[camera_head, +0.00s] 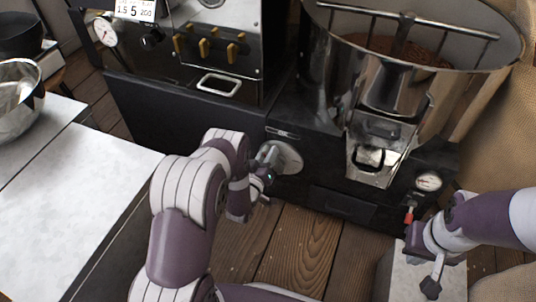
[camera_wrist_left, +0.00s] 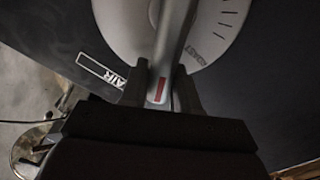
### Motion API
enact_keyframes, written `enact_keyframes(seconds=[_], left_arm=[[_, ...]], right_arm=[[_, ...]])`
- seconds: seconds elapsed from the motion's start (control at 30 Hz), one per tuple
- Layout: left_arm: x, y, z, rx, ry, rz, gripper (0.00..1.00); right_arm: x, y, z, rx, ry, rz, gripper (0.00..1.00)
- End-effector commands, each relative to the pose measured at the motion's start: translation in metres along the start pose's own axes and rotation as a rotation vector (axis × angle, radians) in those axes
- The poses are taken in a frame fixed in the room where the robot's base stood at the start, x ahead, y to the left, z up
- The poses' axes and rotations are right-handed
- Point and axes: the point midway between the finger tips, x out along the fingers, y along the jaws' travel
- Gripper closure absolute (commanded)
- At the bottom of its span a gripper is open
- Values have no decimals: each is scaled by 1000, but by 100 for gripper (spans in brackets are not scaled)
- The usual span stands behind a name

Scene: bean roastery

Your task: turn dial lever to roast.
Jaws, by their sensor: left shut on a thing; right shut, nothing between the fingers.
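The round pale dial (camera_head: 290,158) is on the dark front panel of the machine in the head view. It also shows in the left wrist view (camera_wrist_left: 218,28), with the word ROAST near its lower right edge. The grey dial lever (camera_wrist_left: 175,38) has a red mark near its end and lies left of ROAST. My left gripper (camera_wrist_left: 160,88) is shut on the lever's end. In the head view my left gripper (camera_head: 262,178) partly hides lever and dial. My right gripper (camera_head: 416,241) is shut and empty at the lower right.
A boxed AIR label (camera_wrist_left: 102,72) is beside the dial. A steel drum (camera_head: 330,65) and chute (camera_head: 372,165) are up and right of it. A gauge (camera_head: 428,181) is near my right gripper. A pale table (camera_head: 65,190) with a steel bowl (camera_head: 18,100) is left.

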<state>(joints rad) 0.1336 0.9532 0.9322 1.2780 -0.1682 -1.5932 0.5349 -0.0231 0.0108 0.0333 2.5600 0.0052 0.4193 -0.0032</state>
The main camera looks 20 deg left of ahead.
Motion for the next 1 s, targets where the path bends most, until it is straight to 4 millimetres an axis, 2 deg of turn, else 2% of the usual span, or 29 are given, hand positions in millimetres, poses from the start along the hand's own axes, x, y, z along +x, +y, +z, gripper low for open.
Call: enact_keyframes(seconds=[0.17, 0.2, 0.23, 0.27, 0.53, 0.63, 0.8, 1.0], left_arm=[[-1, -1, 2, -3, -4, -4, 100], [-1, -1, 2, -3, -4, -4, 63], [-1, -1, 2, -3, -4, -4, 53], [-1, -1, 2, -3, -4, -4, 49], [-2, 0, 0, -1, -2, -2, 49], [-12, 1, -2, -1, -4, -4, 49], [-56, 2, -5, -3, -5, -7, 49], [-106, 1, -3, -3, -5, -7, 49]], right_arm=[[0, 0, 0, 0, 0, 0, 100], [0, 0, 0, 0, 0, 0, 100], [0, 0, 0, 0, 0, 0, 100], [0, 0, 0, 0, 0, 0, 100], [-1, 0, 0, 0, 0, 0, 100], [-9, 0, -1, 0, 0, 0, 100], [-33, 0, -4, 0, 0, 0, 100], [-50, 0, -6, 0, 0, 0, 100]])
